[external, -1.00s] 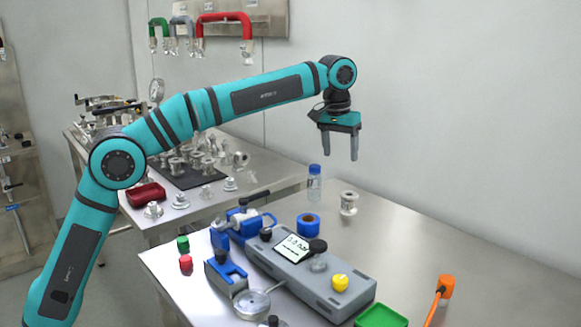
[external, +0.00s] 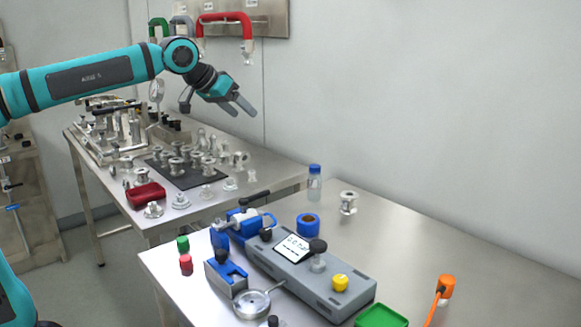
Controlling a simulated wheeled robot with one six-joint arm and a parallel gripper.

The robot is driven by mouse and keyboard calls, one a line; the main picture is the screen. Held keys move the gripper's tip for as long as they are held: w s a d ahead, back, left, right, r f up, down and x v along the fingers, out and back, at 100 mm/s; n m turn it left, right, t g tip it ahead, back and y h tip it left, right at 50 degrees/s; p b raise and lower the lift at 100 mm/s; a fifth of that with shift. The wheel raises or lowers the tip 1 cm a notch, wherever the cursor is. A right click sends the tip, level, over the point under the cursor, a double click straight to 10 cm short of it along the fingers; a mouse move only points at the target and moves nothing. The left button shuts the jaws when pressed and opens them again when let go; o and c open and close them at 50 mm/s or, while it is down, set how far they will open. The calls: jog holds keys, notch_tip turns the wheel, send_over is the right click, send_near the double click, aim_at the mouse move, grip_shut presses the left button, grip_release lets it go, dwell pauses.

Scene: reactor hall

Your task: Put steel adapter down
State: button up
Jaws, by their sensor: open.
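The steel adapter (external: 348,202) is most likely the flanged metal spool standing upright on the front steel table, right of the bottle. Nothing holds it. My gripper (external: 246,108) is open and empty. It hangs in the air over the far right part of the back table, well up and to the left of the spool, with its fingers pointing right and slightly down. Several similar metal flanged fittings (external: 175,165) stand on a dark mat (external: 190,181) on the back table.
A clear bottle with blue cap (external: 314,185) stands beside the spool. A blue tape roll (external: 308,224), a grey instrument (external: 310,277) with a yellow knob and a green tray (external: 381,317) occupy the front table. The table (external: 430,245) right of the spool is bare.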

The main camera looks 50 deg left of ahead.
jog(key=s+a+f+t, duration=0.2)
jog(key=s+a+t, duration=0.1)
jog(key=s, duration=0.7)
jog(key=s+a+f+t+y, duration=0.1)
jog(key=s+a+f+t, duration=0.1)
jog(key=s, duration=0.7)
jog(key=s+a+f+m+t, duration=0.1)
jog(key=s+a+f+t, duration=0.2)
jog(key=s, duration=0.7)
jog(key=shift+s+a+f+t, duration=0.35)
jog(key=shift+a+f, duration=0.3)
jog(key=shift+a, duration=0.25)
jog(key=c, duration=0.3)
